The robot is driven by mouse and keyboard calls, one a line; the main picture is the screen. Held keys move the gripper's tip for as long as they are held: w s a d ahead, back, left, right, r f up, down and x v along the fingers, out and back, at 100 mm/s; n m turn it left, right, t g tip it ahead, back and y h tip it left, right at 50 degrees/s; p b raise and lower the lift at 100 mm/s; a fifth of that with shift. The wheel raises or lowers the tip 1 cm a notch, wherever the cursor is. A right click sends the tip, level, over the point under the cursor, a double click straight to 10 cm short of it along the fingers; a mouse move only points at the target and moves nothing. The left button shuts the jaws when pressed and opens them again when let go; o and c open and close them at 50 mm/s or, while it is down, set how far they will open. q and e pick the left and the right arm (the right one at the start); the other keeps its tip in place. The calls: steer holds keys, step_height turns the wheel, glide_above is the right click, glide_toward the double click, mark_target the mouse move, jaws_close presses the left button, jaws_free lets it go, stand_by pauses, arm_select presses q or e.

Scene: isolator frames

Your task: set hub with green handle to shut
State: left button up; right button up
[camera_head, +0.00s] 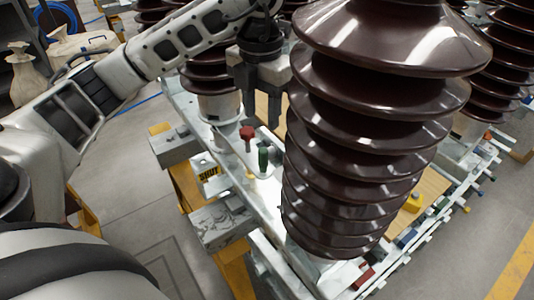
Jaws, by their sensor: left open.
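A small upright green handle (263,158) stands on the pale metal frame, left of the large brown insulator. A hub under it cannot be made out clearly. My right gripper is not in view.
A red-topped post (247,134) stands close by the green handle on its left. The large ribbed brown insulator (375,130) fills the middle right and hides part of the frame. More insulators (495,75) stand behind. Grey floor is open at lower left.

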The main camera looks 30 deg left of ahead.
mark_target(262, 151)
arm_select(q)
step_height(262, 151, down, 13)
steer(key=shift+w+p, duration=0.1)
steer(key=shift+p, duration=0.2)
jaws_close()
